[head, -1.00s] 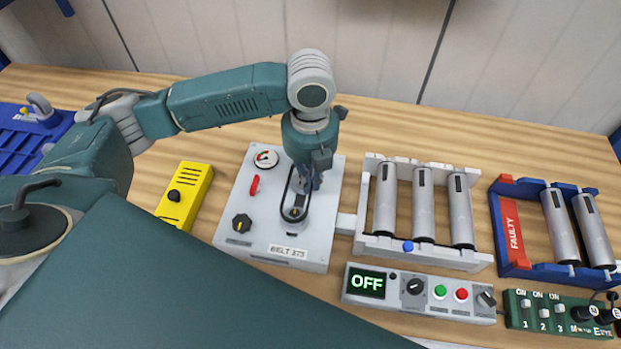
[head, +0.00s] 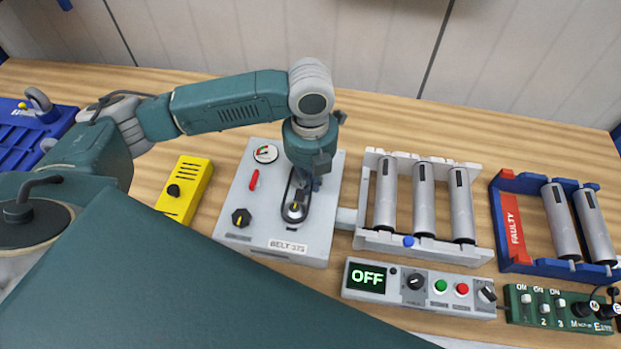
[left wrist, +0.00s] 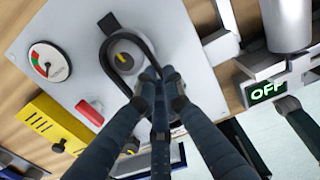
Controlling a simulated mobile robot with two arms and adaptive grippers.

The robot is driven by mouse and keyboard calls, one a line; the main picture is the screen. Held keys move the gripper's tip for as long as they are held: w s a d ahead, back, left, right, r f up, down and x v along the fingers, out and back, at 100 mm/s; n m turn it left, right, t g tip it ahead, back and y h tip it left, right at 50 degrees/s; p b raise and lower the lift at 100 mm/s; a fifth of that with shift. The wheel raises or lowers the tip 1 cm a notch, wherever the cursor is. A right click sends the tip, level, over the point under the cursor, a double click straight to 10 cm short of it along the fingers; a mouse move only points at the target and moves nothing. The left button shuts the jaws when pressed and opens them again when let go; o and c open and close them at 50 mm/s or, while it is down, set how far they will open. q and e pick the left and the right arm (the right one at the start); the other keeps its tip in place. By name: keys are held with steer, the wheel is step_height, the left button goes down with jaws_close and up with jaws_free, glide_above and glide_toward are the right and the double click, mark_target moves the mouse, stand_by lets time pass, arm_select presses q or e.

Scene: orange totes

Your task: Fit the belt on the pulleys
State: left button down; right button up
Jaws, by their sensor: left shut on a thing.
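The grey unit labelled BELT 375 (head: 238,200) stands in mid-table. The black belt (left wrist: 151,48) curves around a pulley with a yellow mark (left wrist: 124,62) in the left wrist view. In the head view that belt looks like a narrow loop (head: 286,195) at the near pulley (head: 294,210). My left gripper (head: 310,185) points down over the unit, and its fingers (left wrist: 161,78) are shut on the belt beside the pulley. The fingers and wrist hide part of the loop and the other pulley. I cannot tell whether the belt is seated in the groove. My right gripper is not in view.
A gauge (head: 265,153), red lever (head: 253,180) and black knob (head: 241,217) sit on the unit. A yellow box (head: 190,185) stands left, a roller frame (head: 385,243) right. The control panel (head: 400,300) reads OFF. A blue frame marked FAULTY (head: 513,225) is farther right.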

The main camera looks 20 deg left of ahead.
arm_select(q)
steer(key=shift+f, duration=0.4)
stand_by(0.5)
steer(key=c, duration=1.8)
jaws_free()
steer(key=shift+r, duration=0.1)
step_height(320, 180, up, 7)
steer(key=p, duration=0.8)
steer(key=shift+f, duration=0.2)
